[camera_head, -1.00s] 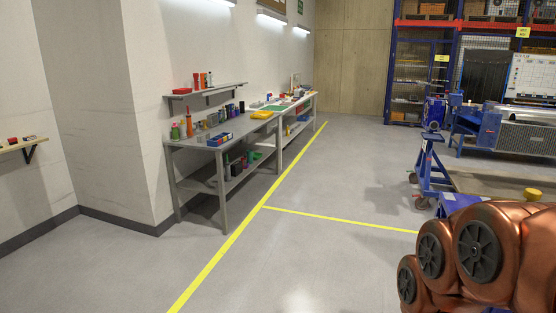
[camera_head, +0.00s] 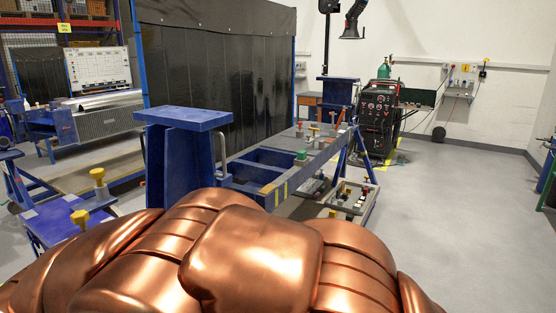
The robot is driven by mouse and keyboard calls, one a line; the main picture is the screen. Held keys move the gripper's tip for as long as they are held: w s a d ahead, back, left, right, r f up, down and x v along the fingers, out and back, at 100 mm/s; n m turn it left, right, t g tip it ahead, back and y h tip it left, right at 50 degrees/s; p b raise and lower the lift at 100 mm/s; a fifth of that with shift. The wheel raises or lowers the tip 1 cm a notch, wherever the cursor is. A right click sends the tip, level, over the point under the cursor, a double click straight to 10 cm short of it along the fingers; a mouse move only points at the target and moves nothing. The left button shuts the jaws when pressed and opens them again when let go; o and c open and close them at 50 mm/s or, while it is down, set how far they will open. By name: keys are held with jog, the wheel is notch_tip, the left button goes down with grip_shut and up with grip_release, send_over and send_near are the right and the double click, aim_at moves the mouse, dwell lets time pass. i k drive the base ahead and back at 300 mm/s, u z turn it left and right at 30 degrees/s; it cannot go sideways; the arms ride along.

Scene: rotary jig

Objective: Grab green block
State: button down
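A small green block (camera_head: 301,156) sits on the grey top of a blue-framed jig table (camera_head: 330,150), a little right of the picture's middle. It looks upright and nothing touches it from above. My gripper is not in view. The copper-coloured bulk of my own body or arm fills the bottom of the picture and hides the near part of the jig.
A blue stand (camera_head: 184,150) with a flat top is left of the block. Several clamps and pins stand near the block. A tray of small parts (camera_head: 350,198) sits lower right. A welding machine (camera_head: 377,118) stands behind. Grey floor at right is free.

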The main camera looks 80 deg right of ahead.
aim_at(301, 155)
jog(key=z, duration=3.75)
jog(key=i, duration=2.4)
jog(key=u, duration=3.15)
